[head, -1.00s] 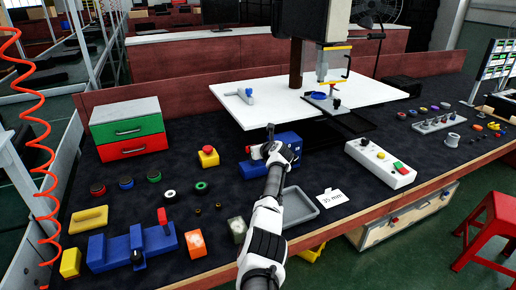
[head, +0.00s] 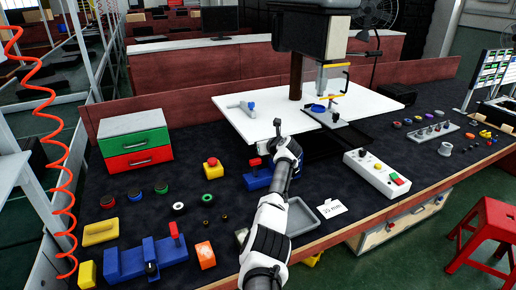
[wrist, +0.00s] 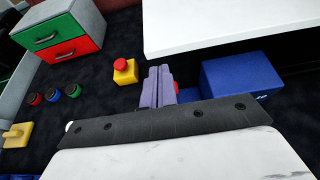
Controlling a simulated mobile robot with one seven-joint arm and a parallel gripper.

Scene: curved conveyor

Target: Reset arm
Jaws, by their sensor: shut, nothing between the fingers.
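My arm reaches up from the bottom middle of the head view. My gripper (head: 277,126) is raised over the bench, in front of the white board's near edge. In the wrist view its two purple-grey fingers (wrist: 159,86) are together with nothing between them. A blue block with a red part (head: 258,178) lies behind and below my arm, partly hidden by it. In the wrist view a blue box (wrist: 245,78) is right of the fingers, and a yellow block with a red button (wrist: 125,70) is to their left, apart from them.
A drill-like machine (head: 310,35) stands over the white board (head: 235,105). A green and red drawer box (head: 137,144) is at the left. A white control box (head: 378,172) lies right of my arm. A grey tray (head: 302,217) is close beside my forearm.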

